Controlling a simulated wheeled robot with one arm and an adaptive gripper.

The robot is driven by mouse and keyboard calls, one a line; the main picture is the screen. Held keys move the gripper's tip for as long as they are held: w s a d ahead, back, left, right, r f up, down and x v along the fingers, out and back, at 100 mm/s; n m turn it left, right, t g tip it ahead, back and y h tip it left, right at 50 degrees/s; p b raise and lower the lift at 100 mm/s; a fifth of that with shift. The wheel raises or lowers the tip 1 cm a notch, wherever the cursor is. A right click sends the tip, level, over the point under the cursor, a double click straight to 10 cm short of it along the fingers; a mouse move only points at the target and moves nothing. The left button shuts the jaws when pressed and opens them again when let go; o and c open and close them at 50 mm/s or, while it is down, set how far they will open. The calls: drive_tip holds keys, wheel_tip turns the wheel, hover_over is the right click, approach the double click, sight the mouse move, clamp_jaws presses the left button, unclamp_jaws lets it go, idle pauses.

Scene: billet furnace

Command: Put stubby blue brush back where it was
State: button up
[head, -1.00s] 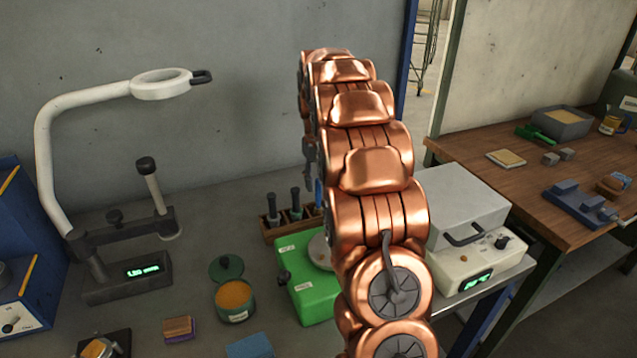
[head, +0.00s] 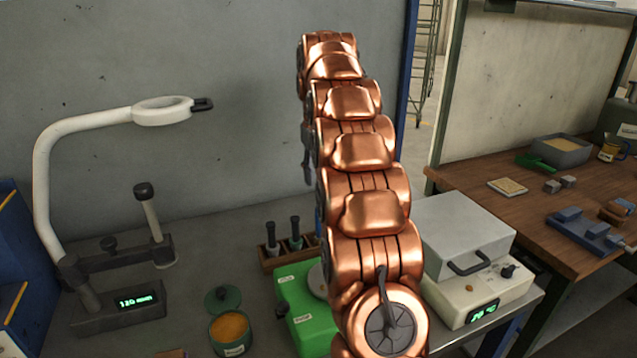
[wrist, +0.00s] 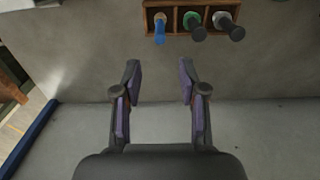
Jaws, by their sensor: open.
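The stubby blue brush (wrist: 159,28) stands in the left compartment of a wooden rack (wrist: 176,5) at the top of the wrist view. Two dark-handled tools, one with a green collar (wrist: 196,28) and one with a grey collar (wrist: 228,26), fill the other compartments. In the head view the rack (head: 268,263) is at the back of the bench, and my arm hides most of the blue brush. My gripper (wrist: 160,76) is open and empty, with purple pads, and appears apart from the brush in the wrist view.
A green device (head: 300,305) stands in front of the rack, and an open green tub (head: 229,330) is to its left. A white ring lamp (head: 163,111) rises at left. A grey-lidded heater (head: 462,235) stands right of my arm.

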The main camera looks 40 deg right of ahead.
drive_tip(key=shift+r, duration=0.4)
drive_tip(key=s+a+f+n, duration=0.1)
drive_tip(key=s+a+f, duration=0.1)
drive_tip(key=s+a, duration=1.3)
drive_tip(key=s+a+f, duration=0.3)
drive_tip(key=s+a, duration=0.1)
drive_tip(key=s, duration=0.3)
drive_tip(key=s+a+f+n+g, duration=0.1)
drive_tip(key=s+a+f, duration=0.3)
drive_tip(key=s, duration=0.3)
drive_tip(key=s+a+f+n, duration=0.1)
drive_tip(key=s+a+f, duration=0.2)
drive_tip(key=s, duration=0.4)
drive_tip(key=shift+s+a+f+g, duration=0.3)
drive_tip(key=shift+a+f+g, duration=0.1)
drive_tip(key=shift+f, duration=0.35)
